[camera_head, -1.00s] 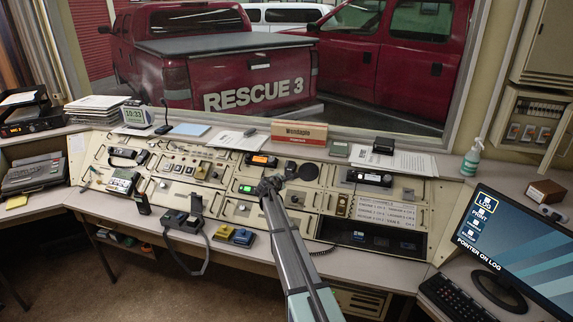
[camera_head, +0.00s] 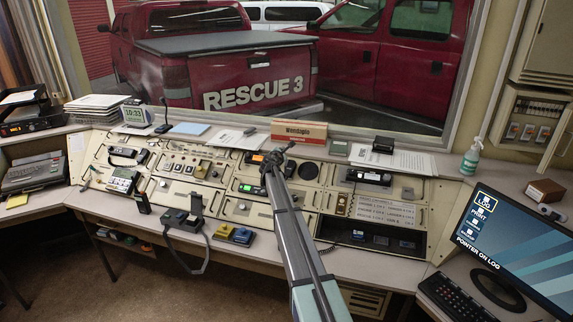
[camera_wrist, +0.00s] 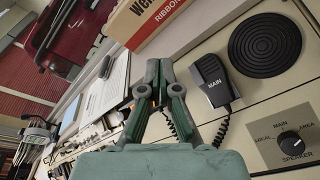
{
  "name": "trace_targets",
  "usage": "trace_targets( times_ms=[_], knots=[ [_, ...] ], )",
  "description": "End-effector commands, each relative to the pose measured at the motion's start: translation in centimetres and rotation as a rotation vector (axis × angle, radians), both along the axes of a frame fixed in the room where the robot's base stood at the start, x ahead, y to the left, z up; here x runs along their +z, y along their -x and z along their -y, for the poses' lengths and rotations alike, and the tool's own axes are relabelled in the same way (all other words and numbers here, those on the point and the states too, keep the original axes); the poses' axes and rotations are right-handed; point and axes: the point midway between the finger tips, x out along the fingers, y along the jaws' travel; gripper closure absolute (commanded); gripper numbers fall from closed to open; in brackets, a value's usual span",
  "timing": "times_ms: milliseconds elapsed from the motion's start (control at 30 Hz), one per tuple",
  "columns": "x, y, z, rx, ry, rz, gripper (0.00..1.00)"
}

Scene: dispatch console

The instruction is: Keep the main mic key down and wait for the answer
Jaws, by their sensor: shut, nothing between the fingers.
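The main mic is a black hand microphone labelled MAIN (camera_wrist: 213,82) with a coiled cord, resting on the beige console panel. In the wrist view my gripper (camera_wrist: 159,72) is shut and empty. It is just left of the mic in that picture, with a narrow gap seen between them; whether they touch at depth I cannot tell. In the head view my gripper (camera_head: 286,150) is over the upper middle of the console, and my arm partly covers this area. No finger is seen on the mic's key, and the key itself is not clearly visible.
A round black speaker grille (camera_wrist: 264,50) and a SPEAKER selector knob (camera_wrist: 291,144) are right of the mic. A Ribbon box (camera_head: 299,132) stands behind. Papers (camera_head: 392,160), a handset (camera_head: 196,203) and the monitor (camera_head: 515,245) lie around.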

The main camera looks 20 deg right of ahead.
Motion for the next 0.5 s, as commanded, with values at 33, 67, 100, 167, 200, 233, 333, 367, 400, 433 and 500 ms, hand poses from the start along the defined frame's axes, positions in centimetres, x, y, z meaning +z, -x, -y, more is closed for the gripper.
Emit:
trace_targets(
  times_ms=[33, 67, 100, 167, 200, 233, 333, 367, 400, 433, 500],
  knots=[
    [-0.3, -0.1, 0.1, 0.0, 0.0, 0.0, 1.0],
    [-0.4, -0.2, 0.1, 0.0, 0.0, 0.0, 1.0],
    [-0.6, -0.3, 0.2, -0.001, 0.0, -0.001, 1.0],
    [-1.0, -0.4, 0.3, -0.001, 0.0, -0.001, 1.0],
    [-1.3, -0.6, 0.5, -0.001, 0.0, -0.001, 1.0],
    [-1.5, -0.7, 0.6, -0.001, 0.0, -0.001, 1.0],
    [-2.5, -1.2, 0.9, 0.0, -0.002, -0.001, 1.0],
    [-2.8, -1.4, 1.0, 0.0, -0.002, -0.001, 1.0],
    [-3.3, -1.6, 1.2, 0.0, -0.002, -0.001, 1.0],
    [-3.6, -1.7, 1.4, 0.0, -0.002, -0.001, 1.0],
    [-4.4, -2.1, 1.7, 0.0, -0.002, -0.001, 1.0]
  ],
)
